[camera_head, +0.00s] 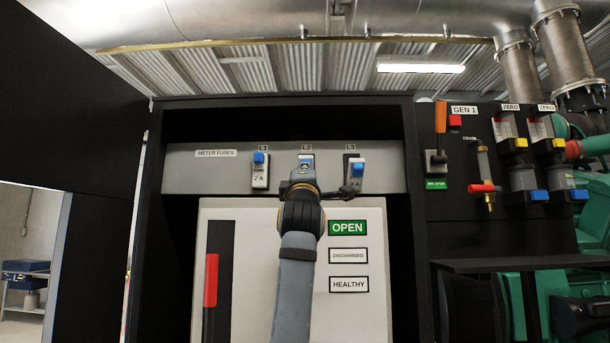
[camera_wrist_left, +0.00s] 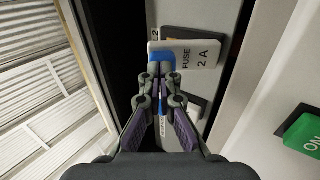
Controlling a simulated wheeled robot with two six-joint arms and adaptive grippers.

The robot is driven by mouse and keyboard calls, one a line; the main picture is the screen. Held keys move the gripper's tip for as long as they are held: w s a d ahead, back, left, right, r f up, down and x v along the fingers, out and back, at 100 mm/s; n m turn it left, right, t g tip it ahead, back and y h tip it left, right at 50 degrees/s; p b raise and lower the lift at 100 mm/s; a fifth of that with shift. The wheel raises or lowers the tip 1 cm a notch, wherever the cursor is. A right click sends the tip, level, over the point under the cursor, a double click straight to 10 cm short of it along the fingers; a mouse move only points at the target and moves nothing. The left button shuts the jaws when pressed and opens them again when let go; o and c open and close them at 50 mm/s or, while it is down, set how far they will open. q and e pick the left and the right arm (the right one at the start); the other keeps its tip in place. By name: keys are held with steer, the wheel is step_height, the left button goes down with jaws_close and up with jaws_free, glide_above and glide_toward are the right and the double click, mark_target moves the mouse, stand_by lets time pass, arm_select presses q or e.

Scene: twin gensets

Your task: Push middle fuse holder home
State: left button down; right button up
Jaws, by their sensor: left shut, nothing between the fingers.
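The middle fuse holder, labelled L2 (camera_head: 306,159), is on the grey meter fuses strip, mostly hidden behind my left gripper (camera_head: 303,174) in the head view. In the left wrist view, a white fuse holder marked FUSE 2 A (camera_wrist_left: 200,52) with a blue end is right at the tips of my left gripper (camera_wrist_left: 160,72). The fingers are closed together with nothing between them. They look against or very near the blue end; contact is not clear. My right gripper is not in view.
Fuse holders L1 (camera_head: 260,172) and L3 (camera_head: 355,172) flank the middle one closely. Below is a white panel (camera_head: 265,270) with an OPEN sign (camera_head: 347,228) and a red handle (camera_head: 211,280). A black cabinet door (camera_head: 80,110) stands at the left.

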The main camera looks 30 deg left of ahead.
mark_target(305, 157)
arm_select(q)
steer(key=r+g+h+p, duration=0.1)
steer(key=p, duration=0.1)
steer(key=w+r+g+p, duration=0.1)
steer(key=r+g+p, duration=0.1)
steer(key=p, duration=0.1)
steer(key=a+r+g+h+p, duration=0.1)
steer(key=r+p, duration=0.1)
steer(key=p, duration=0.1)
steer(key=shift+w+r+h, duration=0.1)
steer(key=shift+w+h, duration=0.15)
steer(key=shift+h, duration=0.05)
steer(key=shift+w+a+r+g+h+p, duration=0.2)
steer(key=shift+w+g+h+p, duration=0.15)
steer(key=shift+g+p, duration=0.4)
steer(key=shift+w+a+r+p, duration=0.1)
steer(key=shift+w+a+p, duration=0.1)
steer(key=shift+w+p, duration=0.35)
steer(key=shift+s+r, duration=0.1)
steer(key=shift+s, duration=0.1)
